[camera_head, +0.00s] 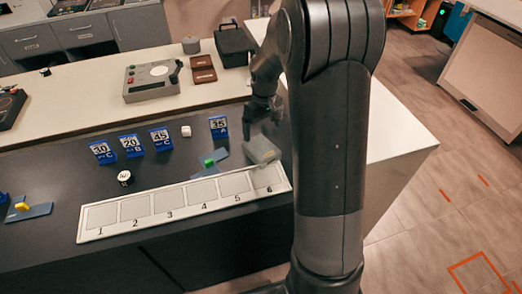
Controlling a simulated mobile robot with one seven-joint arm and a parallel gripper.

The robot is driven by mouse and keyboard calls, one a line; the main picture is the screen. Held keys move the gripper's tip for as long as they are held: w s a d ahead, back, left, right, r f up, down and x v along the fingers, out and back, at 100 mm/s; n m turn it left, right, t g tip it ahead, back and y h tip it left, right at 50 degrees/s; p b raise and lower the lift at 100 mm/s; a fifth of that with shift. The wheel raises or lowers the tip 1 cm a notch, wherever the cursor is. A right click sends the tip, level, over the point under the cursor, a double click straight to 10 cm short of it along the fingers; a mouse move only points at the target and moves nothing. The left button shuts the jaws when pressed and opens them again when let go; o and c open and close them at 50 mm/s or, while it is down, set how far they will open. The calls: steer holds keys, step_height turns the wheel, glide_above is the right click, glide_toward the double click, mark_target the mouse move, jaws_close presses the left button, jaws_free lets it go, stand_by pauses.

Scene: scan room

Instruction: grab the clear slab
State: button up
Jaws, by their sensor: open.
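The clear slab (261,151) is a pale, see-through block. It appears at the right end of the white numbered board (180,206), at the far edge of square 6. I cannot tell if it rests partly on the board. My gripper (262,125) is open and points down, just above and behind the slab in the picture. The gripper looks empty and apart from the slab. My arm covers the area right of the slab.
Blue number cards, including one marked 35 (218,127), stand on the dark counter. A green block (208,162), a white cube (186,131) and a black-and-white cylinder (125,177) are nearby. A grey device (152,82) sits on the pale ledge behind.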

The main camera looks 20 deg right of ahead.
mark_target(261, 146)
step_height(261, 146, down, 3)
steer(key=shift+f, duration=0.2)
steer(key=shift+s+a+f, duration=0.15)
steer(key=shift+f, duration=0.75)
steer(key=shift+s+a+f, duration=0.1)
steer(key=shift+f, duration=0.8)
steer(key=shift+s+a+f, duration=0.15)
steer(key=shift+f, duration=0.75)
steer(key=shift+c, duration=0.3)
steer(key=shift+r, duration=0.1)
steer(key=c, duration=1.3)
